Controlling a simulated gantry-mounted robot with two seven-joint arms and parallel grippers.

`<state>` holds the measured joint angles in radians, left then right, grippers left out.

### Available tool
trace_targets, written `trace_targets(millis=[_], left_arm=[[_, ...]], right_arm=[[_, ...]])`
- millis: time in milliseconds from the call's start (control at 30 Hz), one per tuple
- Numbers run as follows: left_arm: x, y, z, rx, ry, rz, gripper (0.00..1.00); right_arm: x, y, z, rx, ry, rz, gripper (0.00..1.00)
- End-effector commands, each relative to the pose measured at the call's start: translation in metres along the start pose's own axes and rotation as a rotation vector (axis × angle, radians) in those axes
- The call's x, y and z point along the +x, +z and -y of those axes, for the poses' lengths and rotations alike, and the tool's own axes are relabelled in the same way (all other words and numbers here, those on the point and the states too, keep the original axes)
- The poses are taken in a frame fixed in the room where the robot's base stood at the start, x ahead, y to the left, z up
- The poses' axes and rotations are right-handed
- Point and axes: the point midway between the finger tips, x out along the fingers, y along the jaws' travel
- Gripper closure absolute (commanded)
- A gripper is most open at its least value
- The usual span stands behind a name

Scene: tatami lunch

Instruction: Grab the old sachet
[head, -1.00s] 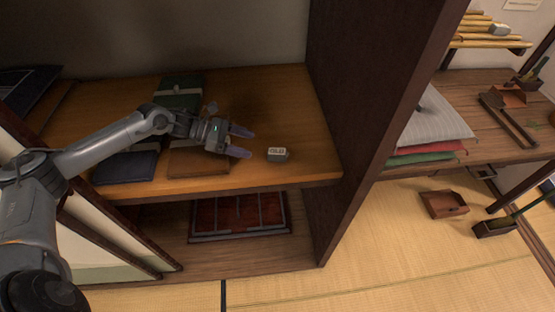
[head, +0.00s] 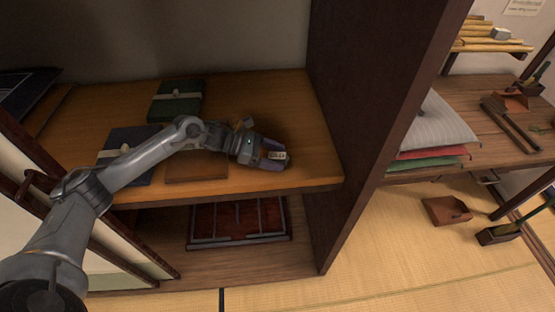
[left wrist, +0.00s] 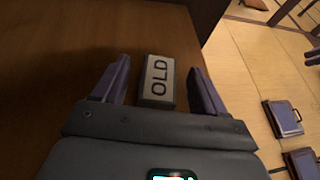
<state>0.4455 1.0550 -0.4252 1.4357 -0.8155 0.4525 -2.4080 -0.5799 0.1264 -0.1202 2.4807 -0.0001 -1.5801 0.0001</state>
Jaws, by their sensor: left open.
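The old sachet (head: 277,155) is a small grey block with a pale label on the wooden shelf. In the left wrist view the sachet (left wrist: 158,80) reads "OLD" and lies between the two fingers. My left gripper (head: 274,160) is open around it, one finger on each side. In the left wrist view the fingers of my left gripper (left wrist: 160,85) stand apart from the sachet, with a gap on both sides. My right gripper is not in view.
A dark upright panel (head: 375,110) closes the shelf on the right. A green book (head: 175,108), a dark blue book (head: 128,142) and a brown book (head: 197,168) lie on the shelf. A partitioned red tray (head: 238,220) sits on the level below.

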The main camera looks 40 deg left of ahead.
Motion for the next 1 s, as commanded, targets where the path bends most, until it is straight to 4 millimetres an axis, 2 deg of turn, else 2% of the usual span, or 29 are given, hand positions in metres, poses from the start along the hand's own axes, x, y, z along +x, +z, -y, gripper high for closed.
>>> trace_targets(millis=[267, 367, 633, 1000], left_arm=[[0.003, 0.0001, -0.0005, 0.001, 0.002, -0.001, 0.28], [0.003, 0.0001, -0.0004, 0.001, 0.001, -0.001, 0.4], [0.0029, 0.0001, -0.0004, 0.001, 0.001, -0.001, 0.81], [0.002, 0.0021, -0.0005, 0.001, 0.001, 0.0, 0.83]], right_arm=[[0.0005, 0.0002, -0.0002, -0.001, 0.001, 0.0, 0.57], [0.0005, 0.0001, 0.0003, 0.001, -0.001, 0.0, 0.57], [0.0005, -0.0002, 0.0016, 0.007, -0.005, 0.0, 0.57], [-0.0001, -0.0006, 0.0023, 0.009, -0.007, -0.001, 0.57]])
